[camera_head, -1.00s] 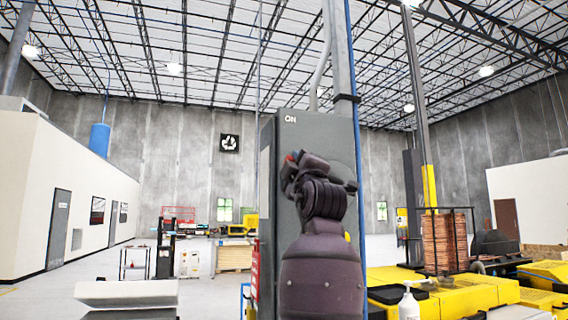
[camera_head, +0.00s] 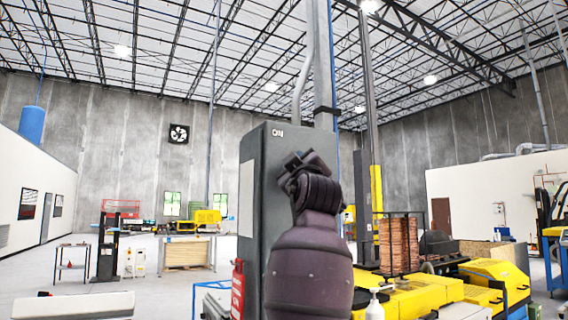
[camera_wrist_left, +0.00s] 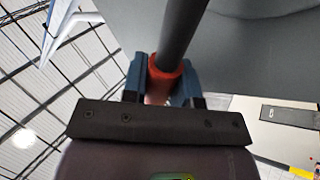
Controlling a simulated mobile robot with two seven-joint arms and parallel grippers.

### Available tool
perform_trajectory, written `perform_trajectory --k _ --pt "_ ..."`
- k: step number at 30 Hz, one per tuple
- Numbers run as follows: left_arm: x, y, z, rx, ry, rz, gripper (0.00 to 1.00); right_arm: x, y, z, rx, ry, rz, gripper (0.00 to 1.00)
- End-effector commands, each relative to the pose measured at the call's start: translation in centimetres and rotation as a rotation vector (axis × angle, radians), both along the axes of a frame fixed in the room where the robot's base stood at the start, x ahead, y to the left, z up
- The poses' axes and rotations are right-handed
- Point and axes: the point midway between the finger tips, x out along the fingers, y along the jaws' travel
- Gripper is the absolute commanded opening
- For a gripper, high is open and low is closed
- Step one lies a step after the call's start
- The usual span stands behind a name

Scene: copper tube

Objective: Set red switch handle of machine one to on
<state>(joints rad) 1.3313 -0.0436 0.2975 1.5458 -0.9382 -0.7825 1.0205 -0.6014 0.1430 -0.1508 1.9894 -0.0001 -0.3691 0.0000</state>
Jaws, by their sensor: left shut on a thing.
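The grey machine cabinet (camera_head: 267,200) stands upright in the middle of the head view, with a white ON label (camera_head: 278,132) near its top. My left gripper (camera_wrist_left: 166,68) is shut on the red switch handle (camera_wrist_left: 164,80), with the blue fingers on either side of it in the left wrist view. A dark rod (camera_wrist_left: 184,32) runs up from the red part. In the head view my left wrist (camera_head: 310,180) covers part of the cabinet front below the label, and the handle and fingertips are hidden. My right gripper is not in view.
A red fire extinguisher (camera_head: 238,288) stands at the cabinet's left side. Yellow machinery (camera_head: 420,297) and copper coils (camera_head: 398,245) are to the right. A white pump bottle (camera_head: 375,305) is at the lower right. Open floor (camera_head: 180,290) lies to the left.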

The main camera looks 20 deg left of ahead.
Motion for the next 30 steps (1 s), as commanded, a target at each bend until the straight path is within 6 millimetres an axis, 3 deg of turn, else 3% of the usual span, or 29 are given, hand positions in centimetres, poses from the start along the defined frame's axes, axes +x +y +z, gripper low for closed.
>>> perform_trajectory --k 7,22,23,27,30 --pt "0.28 -0.97 0.32 0.024 0.031 0.001 0.0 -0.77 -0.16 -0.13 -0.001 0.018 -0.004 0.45" --pt "0.31 -1.2 0.41 0.033 0.036 0.002 0.0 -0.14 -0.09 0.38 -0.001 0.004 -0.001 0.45" --pt "0.3 -1.2 0.42 0.034 0.036 0.002 0.3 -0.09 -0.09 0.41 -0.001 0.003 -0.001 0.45" --pt "0.3 -1.18 0.4 0.032 0.036 0.002 0.52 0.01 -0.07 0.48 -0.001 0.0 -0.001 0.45" --pt "0.29 -1.16 0.38 0.031 0.036 0.002 0.53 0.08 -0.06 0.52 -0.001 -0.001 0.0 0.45"
